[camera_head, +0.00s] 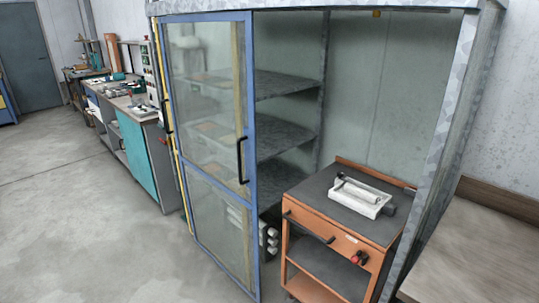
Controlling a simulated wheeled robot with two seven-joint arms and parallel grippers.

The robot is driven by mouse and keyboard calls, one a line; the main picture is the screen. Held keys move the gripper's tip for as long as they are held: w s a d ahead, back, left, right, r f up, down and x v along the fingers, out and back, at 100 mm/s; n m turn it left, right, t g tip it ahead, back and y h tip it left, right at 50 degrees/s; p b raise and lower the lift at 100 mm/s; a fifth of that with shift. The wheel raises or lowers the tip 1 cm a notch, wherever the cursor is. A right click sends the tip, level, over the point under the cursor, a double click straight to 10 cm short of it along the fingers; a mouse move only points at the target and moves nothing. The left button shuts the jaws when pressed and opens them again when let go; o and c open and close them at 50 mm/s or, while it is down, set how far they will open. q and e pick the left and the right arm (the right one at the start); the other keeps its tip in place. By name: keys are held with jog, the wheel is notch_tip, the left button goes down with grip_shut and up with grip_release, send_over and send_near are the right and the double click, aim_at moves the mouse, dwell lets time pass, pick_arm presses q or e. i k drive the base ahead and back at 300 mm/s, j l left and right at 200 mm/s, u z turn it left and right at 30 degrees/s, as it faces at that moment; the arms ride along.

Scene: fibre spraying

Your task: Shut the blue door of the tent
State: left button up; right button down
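The tent is a grey booth with a metal frame (455,100) and shelves (285,133) inside. Its blue-framed door (251,90) has clear panels and a black handle (241,160) on its right edge. The door covers the left part of the front, and the right part of the opening is uncovered. Through the opening, the inside shelves and back wall show. Neither of my grippers is in view.
An orange cart (340,236) with a grey top stands in the right part of the opening, carrying a white device (361,196). A wooden surface (478,250) is at the lower right. A cluttered workbench (140,152) stands at the left. The floor (90,230) at front left is clear.

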aim_at(250, 133)
jog(key=i+j+z, duration=0.35)
jog(key=j, duration=0.25)
jog(key=i+j+z, duration=0.15)
jog(key=j, duration=0.2)
jog(key=i+j+z, duration=0.15)
jog(key=j, duration=0.2)
jog(key=i+j+z, duration=0.2)
jog(key=j, duration=0.15)
jog(key=k, duration=0.05)
